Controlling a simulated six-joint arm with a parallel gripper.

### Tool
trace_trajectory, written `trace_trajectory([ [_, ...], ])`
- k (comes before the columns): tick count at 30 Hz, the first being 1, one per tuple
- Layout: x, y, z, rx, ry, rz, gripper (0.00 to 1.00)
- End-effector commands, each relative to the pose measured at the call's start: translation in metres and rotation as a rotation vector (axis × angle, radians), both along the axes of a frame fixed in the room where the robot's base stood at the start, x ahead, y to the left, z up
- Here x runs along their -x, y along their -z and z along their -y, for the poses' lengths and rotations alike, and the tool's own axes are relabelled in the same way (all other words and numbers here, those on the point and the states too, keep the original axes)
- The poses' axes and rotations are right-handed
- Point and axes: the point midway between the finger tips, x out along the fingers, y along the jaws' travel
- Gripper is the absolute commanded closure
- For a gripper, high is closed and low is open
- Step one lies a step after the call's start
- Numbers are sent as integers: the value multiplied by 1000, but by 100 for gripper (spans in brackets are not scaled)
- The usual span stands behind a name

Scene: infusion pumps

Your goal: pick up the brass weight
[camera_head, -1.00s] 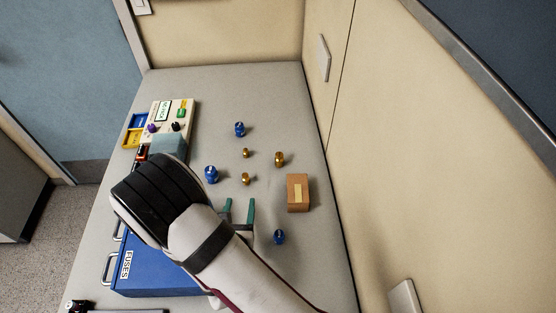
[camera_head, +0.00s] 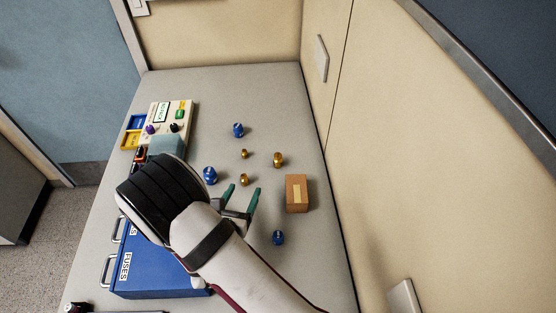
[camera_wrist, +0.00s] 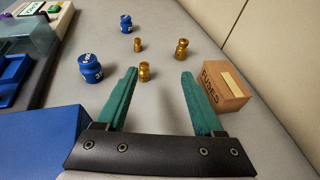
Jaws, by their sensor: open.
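Three brass weights stand on the grey table. The nearest small brass weight (camera_wrist: 145,72) is just beyond my fingertips, roughly between their lines in the wrist view; it also shows in the head view (camera_head: 244,180). A larger brass weight (camera_head: 278,160) stands to its right and farther back, also in the wrist view (camera_wrist: 181,49). Another small brass weight (camera_head: 244,154) stands behind, seen in the wrist view (camera_wrist: 137,45). My gripper (camera_wrist: 159,75) is open and empty, its two green fingers apart; it also shows in the head view (camera_head: 243,190).
Blue weights (camera_head: 210,175), (camera_head: 238,130) and (camera_head: 278,237) stand around the brass ones. A cardboard fuse box (camera_head: 297,194) lies close right of my fingers. A blue fuses case (camera_head: 160,270) is at the left, with a pump device (camera_head: 172,115) behind. The wall borders the table's right.

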Motion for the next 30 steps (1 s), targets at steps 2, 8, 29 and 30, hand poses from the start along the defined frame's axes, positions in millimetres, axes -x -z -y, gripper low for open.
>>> trace_trajectory([
  [2, -23, 0, 6, -8, 164, 10, 31],
  [8, -44, 9, 13, -46, 370, -39, 31],
  [29, -148, 64, 98, -47, 372, -40, 31],
  [30, -151, 65, 100, -48, 372, -39, 31],
])
